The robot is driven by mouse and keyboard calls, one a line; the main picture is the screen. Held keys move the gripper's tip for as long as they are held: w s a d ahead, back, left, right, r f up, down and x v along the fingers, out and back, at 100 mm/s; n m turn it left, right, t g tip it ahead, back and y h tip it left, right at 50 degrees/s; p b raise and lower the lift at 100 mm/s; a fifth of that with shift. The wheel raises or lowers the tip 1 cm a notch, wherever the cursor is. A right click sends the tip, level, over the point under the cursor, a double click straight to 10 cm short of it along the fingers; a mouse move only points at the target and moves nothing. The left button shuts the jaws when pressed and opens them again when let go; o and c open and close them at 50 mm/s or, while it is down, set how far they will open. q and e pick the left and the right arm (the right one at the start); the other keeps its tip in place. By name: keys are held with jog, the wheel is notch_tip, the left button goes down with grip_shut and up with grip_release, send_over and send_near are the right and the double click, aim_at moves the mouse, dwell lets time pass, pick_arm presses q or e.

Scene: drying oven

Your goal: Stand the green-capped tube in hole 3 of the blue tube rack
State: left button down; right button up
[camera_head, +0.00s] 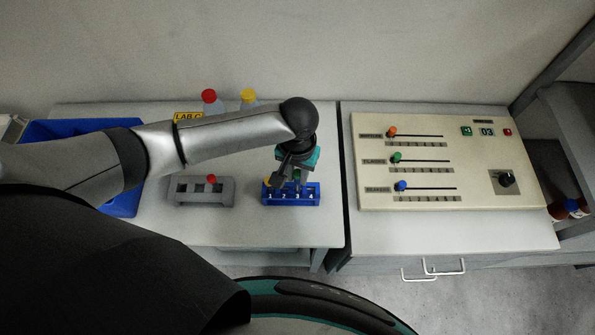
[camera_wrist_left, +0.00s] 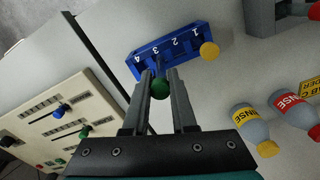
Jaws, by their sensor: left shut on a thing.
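The blue tube rack (camera_head: 290,203) stands on the bench in the head view, its holes numbered 1 to 4; it also shows in the left wrist view (camera_wrist_left: 166,44). My left gripper (camera_head: 292,177) is over the rack, shut on the green-capped tube (camera_head: 298,174). In the left wrist view the green cap (camera_wrist_left: 160,89) sits between the two fingers (camera_wrist_left: 160,74), and the tube points to the rack near number 3. The fingers hide much of the tube, so I cannot tell whether its lower end is in the hole. A yellow-capped tube (camera_wrist_left: 209,51) stands at hole 1.
A grey rack (camera_head: 186,197) with a red-capped tube (camera_head: 211,180) stands left of the blue rack. Bottles with red (camera_head: 209,95) and yellow (camera_head: 248,95) caps stand behind. A blue bin (camera_head: 125,205) is at the left. A cream control panel (camera_head: 450,180) lies at the right.

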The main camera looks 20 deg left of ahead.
aim_at(297, 183)
pick_arm(q)
jog(key=shift+f+b, duration=0.9)
jog(key=shift+f, duration=1.25)
jog(key=c, duration=0.6)
grip_release()
jog(key=shift+c, duration=0.2)
notch_tip(297, 183, up, 15)
jog(key=shift+r+p, duration=0.2)
jog(key=shift+p, duration=0.7)
